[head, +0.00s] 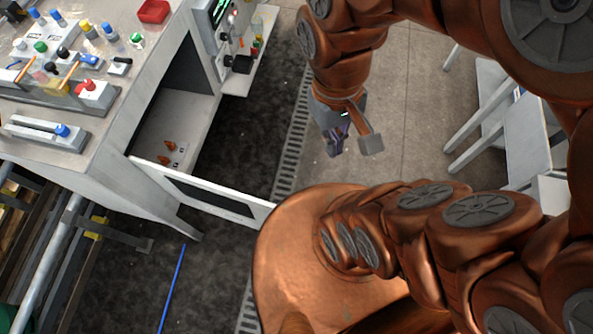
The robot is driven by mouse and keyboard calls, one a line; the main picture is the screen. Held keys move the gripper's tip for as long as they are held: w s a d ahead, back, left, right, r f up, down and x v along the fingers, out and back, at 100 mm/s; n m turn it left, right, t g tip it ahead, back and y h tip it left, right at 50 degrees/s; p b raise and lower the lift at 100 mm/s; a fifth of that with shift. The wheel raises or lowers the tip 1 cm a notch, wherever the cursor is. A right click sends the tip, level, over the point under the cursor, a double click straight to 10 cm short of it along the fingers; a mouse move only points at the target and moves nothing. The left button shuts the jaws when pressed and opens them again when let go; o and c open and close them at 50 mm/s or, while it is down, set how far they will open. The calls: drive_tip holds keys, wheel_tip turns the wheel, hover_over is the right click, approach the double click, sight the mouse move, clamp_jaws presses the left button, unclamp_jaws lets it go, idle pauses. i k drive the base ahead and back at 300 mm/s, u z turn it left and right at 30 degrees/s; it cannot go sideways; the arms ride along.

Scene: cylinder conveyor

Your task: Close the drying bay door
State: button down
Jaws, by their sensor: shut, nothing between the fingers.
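The drying bay door (212,196) is a white-framed panel with a dark window. It stands open, swung out from the grey-white cabinet (150,185) over the dark floor. Its free end reaches to the copper base of my own body, which may hide part of it; I cannot tell if they touch. The open bay (178,125) shows a dark interior with small orange-brown items (172,147) on its floor. My gripper (350,146) is shut and empty, to the right of the bay and above and right of the door's free end, apart from both.
The cabinet top carries coloured buttons, a red tray (153,11) and small parts. White chairs (500,120) stand at the right. A floor grating (293,125) and open floor lie between bay and gripper.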

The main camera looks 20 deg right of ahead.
sight(251, 211)
drive_tip(key=z, duration=0.75)
drive_tip(key=k, duration=1.05)
drive_tip(key=u, duration=2.4)
